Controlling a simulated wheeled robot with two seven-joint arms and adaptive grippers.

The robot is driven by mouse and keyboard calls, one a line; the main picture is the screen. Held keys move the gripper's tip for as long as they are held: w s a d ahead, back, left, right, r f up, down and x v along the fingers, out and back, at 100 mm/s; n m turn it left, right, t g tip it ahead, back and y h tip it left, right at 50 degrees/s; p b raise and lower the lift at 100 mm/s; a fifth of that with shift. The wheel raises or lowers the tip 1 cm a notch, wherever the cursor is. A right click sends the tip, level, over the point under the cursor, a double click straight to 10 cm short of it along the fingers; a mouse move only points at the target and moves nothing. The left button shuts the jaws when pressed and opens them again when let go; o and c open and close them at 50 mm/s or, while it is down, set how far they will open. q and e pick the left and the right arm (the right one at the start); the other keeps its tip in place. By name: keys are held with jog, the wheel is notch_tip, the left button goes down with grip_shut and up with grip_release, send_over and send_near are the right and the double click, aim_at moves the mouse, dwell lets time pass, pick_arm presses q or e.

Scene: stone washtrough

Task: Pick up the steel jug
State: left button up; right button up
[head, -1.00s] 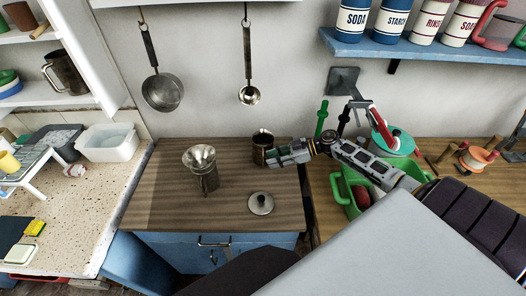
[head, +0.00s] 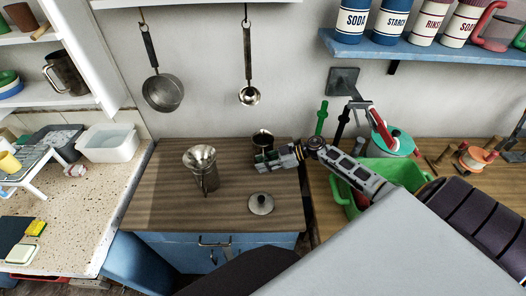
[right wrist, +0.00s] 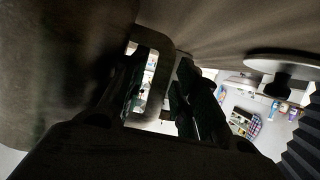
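The steel jug (head: 262,137) stands upright on the wooden counter near the wall, dark and shiny, its lower part hidden behind my right gripper. My right gripper (head: 267,158) is at the jug's near right side, low over the counter. In the right wrist view, the jug's dark body (right wrist: 60,50) fills the upper left. Its looped handle (right wrist: 168,62) shows between the two dark fingers of the gripper (right wrist: 160,95). A gap is visible between the fingers, so they look open; whether they touch the handle is unclear. My left gripper is not in view.
A steel vessel with a funnel-like top (head: 203,170) stands left of the jug. A round lid with a knob (head: 261,203) lies in front. A green tub (head: 395,172) is at right. A ladle (head: 249,95) and strainer (head: 163,92) hang above. The counter's front left is clear.

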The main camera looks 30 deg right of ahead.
dwell(0.5)
grip_shut()
jog(key=shift+w, duration=0.1)
